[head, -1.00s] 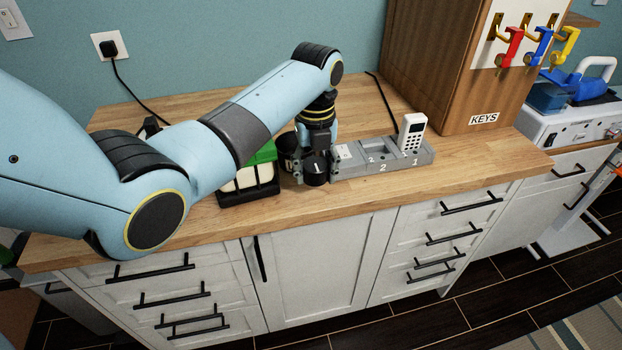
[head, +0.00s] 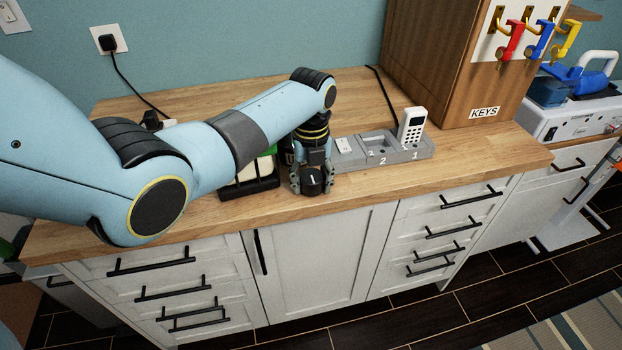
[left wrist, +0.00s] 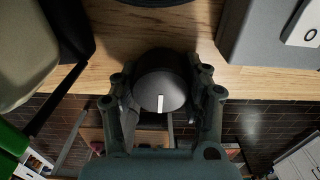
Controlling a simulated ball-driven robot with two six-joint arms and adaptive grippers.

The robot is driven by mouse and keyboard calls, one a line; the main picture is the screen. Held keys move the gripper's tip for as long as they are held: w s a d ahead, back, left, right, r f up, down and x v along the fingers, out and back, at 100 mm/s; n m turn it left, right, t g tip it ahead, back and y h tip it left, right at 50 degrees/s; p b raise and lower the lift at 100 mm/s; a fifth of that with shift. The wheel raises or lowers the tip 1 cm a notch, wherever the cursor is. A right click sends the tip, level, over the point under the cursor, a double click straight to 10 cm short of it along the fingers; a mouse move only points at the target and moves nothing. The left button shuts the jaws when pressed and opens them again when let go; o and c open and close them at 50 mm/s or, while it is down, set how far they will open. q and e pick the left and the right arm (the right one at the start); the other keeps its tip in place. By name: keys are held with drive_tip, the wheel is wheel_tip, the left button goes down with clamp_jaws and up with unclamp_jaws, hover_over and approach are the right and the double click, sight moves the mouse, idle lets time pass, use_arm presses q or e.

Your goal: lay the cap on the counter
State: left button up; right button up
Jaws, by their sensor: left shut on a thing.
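The cap (head: 312,183) is a round black piece with a white line mark. My left gripper (head: 311,184) is shut on it, low at the front part of the wooden counter (head: 400,187). In the left wrist view the cap (left wrist: 160,84) sits between the two fingers, near the counter's front edge. I cannot tell whether the cap touches the counter. My right gripper is not in view.
A grey tray (head: 401,155) with numbered slots holds a white keypad device (head: 412,125), right of the gripper. A black rack (head: 249,187) with a green-topped item stands left. A dark round container (left wrist: 152,4) is behind, mostly hidden. Bare counter lies in front of the tray.

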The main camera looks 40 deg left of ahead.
sight(311, 175)
use_arm(q)
drive_tip(key=shift+f, duration=0.15)
drive_tip(key=o, duration=1.2)
drive_tip(key=shift+o, duration=0.5)
drive_tip(key=shift+r, duration=0.2)
wheel_tip(311, 175, up, 13)
drive_tip(key=shift+f, duration=0.15)
